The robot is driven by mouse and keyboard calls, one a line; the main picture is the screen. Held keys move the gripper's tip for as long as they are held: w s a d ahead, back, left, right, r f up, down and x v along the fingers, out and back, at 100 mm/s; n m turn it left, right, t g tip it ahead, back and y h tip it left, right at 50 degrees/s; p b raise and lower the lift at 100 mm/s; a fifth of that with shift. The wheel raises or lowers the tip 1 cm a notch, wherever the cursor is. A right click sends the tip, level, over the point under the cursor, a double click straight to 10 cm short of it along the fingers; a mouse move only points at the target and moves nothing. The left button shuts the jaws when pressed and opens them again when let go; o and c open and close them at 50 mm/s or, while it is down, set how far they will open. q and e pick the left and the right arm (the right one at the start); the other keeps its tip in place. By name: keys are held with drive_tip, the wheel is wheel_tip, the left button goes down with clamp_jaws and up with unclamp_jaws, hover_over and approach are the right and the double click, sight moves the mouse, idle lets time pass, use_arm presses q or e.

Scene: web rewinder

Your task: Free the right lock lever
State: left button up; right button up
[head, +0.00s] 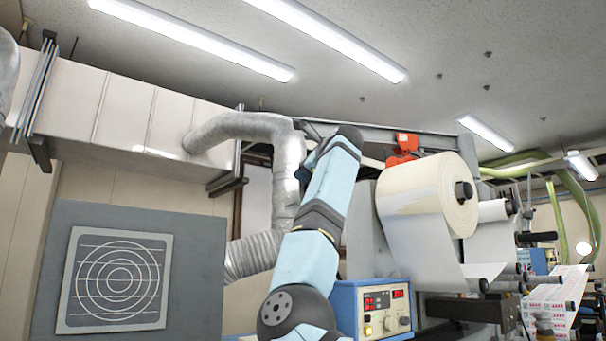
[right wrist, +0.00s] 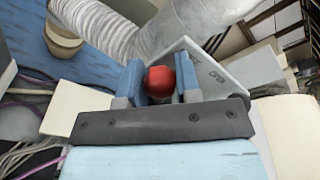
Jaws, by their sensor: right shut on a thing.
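My right gripper (right wrist: 159,74) shows in the right wrist view, with its two blue fingers on either side of a round red knob (right wrist: 160,84). It is shut on this knob, which I take to be the end of the right lock lever. The lever's shaft is hidden behind the knob and gripper, so its position cannot be told. In the head view my light-blue right arm reaches up through the middle, and its fingers and the knob cannot be made out there. My left gripper is in neither view.
A large paper roll (head: 427,193) hangs right of my arm, its web running down. A blue control box (head: 372,308) stands below it. A silver duct (head: 287,172) bends down behind my arm. A grey cabinet with a round grille (head: 205,270) stands at left.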

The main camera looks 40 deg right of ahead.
drive_tip(key=shift+d+r+m+y, duration=0.2)
drive_tip(key=shift+d+m+y, duration=0.15)
drive_tip(key=shift+m, duration=0.35)
drive_tip(key=o, duration=0.9)
drive_tip(key=shift+s, duration=0.15)
drive_tip(key=shift+s, duration=0.1)
drive_tip(key=shift+s+b, duration=0.3)
drive_tip(key=b+v, duration=0.4)
drive_tip(key=v, duration=0.9)
